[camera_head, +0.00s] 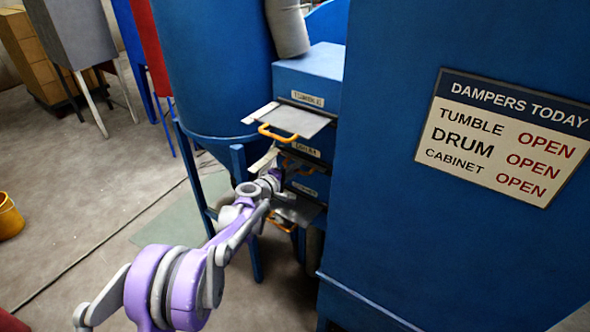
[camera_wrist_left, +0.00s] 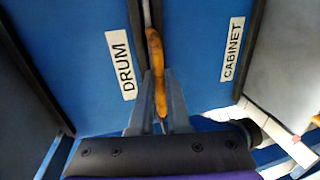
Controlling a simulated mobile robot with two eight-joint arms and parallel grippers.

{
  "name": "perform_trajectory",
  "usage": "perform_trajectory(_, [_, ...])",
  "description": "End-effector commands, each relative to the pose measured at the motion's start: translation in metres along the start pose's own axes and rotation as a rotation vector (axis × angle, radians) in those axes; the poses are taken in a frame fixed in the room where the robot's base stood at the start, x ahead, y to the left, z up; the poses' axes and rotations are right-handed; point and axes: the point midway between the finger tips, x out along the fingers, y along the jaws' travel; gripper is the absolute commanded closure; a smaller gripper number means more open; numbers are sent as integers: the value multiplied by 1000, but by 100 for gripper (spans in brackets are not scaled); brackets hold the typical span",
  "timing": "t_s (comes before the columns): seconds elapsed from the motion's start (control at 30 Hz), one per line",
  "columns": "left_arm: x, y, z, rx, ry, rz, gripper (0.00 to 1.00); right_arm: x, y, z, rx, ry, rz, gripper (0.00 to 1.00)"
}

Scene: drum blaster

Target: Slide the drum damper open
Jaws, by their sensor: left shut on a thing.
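The drum damper's orange handle (camera_wrist_left: 156,75) stands between the DRUM label (camera_wrist_left: 121,65) and the CABINET label (camera_wrist_left: 232,49) in the left wrist view. My left gripper (camera_wrist_left: 157,115) is shut on this handle, one finger on each side. In the head view my left gripper (camera_head: 277,180) is at the middle slot of the blue damper box, under the drum label (camera_head: 306,149). The arm partly hides the drum damper there. Little of its plate shows, and it looks close to the box face. My right gripper is not in view.
The tumble damper plate (camera_head: 303,121) sticks out above my gripper, and the cabinet damper plate (camera_head: 300,209) sticks out below. A blue drum stands left of the box, a large blue cabinet right. A sign (camera_head: 500,138) lists all three dampers as OPEN. Floor at left is mostly clear.

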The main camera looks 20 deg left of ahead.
Motion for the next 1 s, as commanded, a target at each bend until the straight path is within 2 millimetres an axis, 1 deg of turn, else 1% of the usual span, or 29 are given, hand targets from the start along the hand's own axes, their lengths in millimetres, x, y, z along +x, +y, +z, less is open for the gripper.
perform_trajectory(0.07, [-11,-2,0,0,1,0,100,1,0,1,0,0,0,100])
perform_trajectory(0.3, [-70,-15,-1,0,3,-1,100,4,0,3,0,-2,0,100])
perform_trajectory(0.4, [-89,-18,-1,0,3,-1,100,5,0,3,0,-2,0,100])
perform_trajectory(0.53, [-100,-20,0,0,0,0,100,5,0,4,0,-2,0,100])
perform_trajectory(0.83, [-102,-21,0,2,-1,-2,100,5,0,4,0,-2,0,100])
perform_trajectory(0.87, [-102,-22,0,2,-1,-2,80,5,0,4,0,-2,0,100])
perform_trajectory(0.9, [-102,-21,0,2,-1,-2,73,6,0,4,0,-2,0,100])
perform_trajectory(1.0, [-101,-21,0,1,0,-1,55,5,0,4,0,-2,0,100])
